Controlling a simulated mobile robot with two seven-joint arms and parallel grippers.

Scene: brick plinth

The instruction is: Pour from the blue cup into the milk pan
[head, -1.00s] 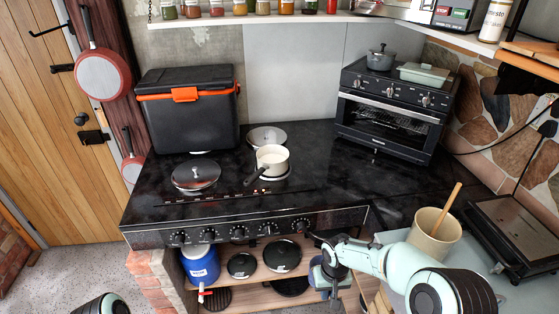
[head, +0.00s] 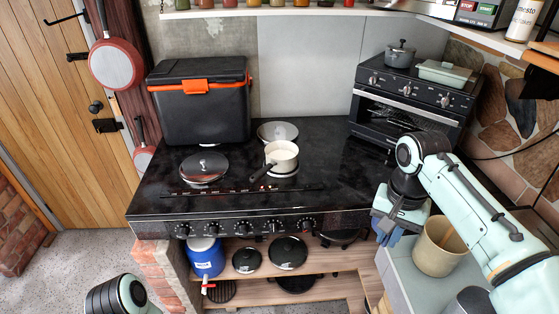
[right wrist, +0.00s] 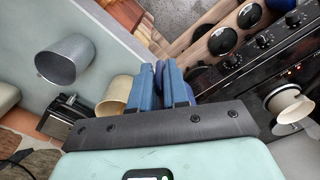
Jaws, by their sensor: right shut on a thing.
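The milk pan (head: 281,156) is white with a dark handle and stands upright on the cooktop, in the middle of the head view. It also shows at the right edge of the right wrist view (right wrist: 289,104). My right gripper (head: 388,234) is right of and nearer than the pan, past the cooktop's right front corner, beside the beige crock. Its blue fingers (right wrist: 166,82) show in the right wrist view, shut on the blue cup. The cup is mostly hidden by the fingers and can hardly be told from them. My left gripper is out of view.
The beige crock (head: 436,252) stands on the grey counter close to my right gripper. A grey cup (right wrist: 62,60) stands nearby. A lidded pan (head: 203,168) and a black cooler (head: 205,112) occupy the cooktop's left. A toaster oven (head: 408,112) stands at the back right.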

